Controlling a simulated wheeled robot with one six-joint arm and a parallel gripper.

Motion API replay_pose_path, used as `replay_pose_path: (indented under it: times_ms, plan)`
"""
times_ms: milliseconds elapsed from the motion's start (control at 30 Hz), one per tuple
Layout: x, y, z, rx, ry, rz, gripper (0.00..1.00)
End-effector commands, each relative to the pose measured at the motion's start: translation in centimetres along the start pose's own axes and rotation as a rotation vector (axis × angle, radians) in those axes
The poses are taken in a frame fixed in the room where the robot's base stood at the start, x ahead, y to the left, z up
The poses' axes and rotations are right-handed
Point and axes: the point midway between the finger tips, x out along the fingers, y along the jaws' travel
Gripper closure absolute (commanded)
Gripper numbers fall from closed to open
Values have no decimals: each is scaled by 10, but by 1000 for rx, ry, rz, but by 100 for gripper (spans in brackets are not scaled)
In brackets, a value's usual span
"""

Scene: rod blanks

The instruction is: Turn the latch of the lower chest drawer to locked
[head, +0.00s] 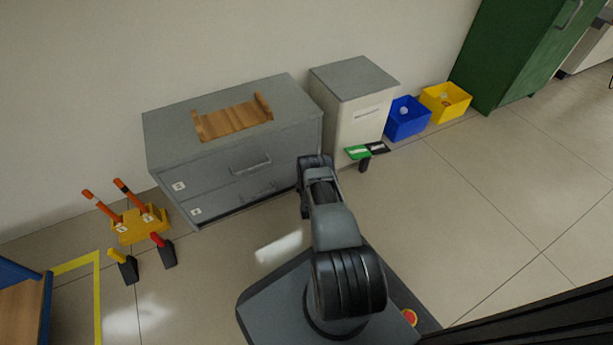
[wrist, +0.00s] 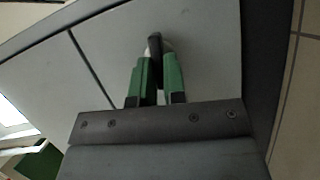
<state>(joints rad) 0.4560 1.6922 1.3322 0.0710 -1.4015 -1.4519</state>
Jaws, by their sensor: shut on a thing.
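The grey chest (head: 290,98) stands against the wall, with an upper drawer (head: 210,180) and a lower drawer (head: 225,204). In the wrist view, my gripper (wrist: 156,68) has its two green fingers closed around a small dark latch (wrist: 154,44) on a grey face. A pale round piece shows beside the latch's tip. The rest of the latch is hidden between the fingers, and I cannot tell its turned position. In the head view my arm covers the right end of the chest front, hiding the latch and fingertips. Both drawers look shut.
A wooden tray (head: 232,118) sits on the chest. A pale cabinet (head: 357,125) stands close on the right, with blue (head: 407,128) and yellow (head: 460,111) bins beyond. Floor at right is clear.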

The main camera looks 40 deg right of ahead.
Motion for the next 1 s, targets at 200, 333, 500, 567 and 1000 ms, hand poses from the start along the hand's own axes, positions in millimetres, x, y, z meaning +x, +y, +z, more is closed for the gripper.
replay_pose_path:
  times_ms: [200,333,500,567,1000]
  plan:
    - [0,-2,0,-88,2,36,100]
    - [0,-2,0,-119,2,49,100]
    - [0,-2,0,-139,2,57,100]
    - [0,-2,0,-141,2,58,100]
    - [0,-2,0,-143,3,58,80]
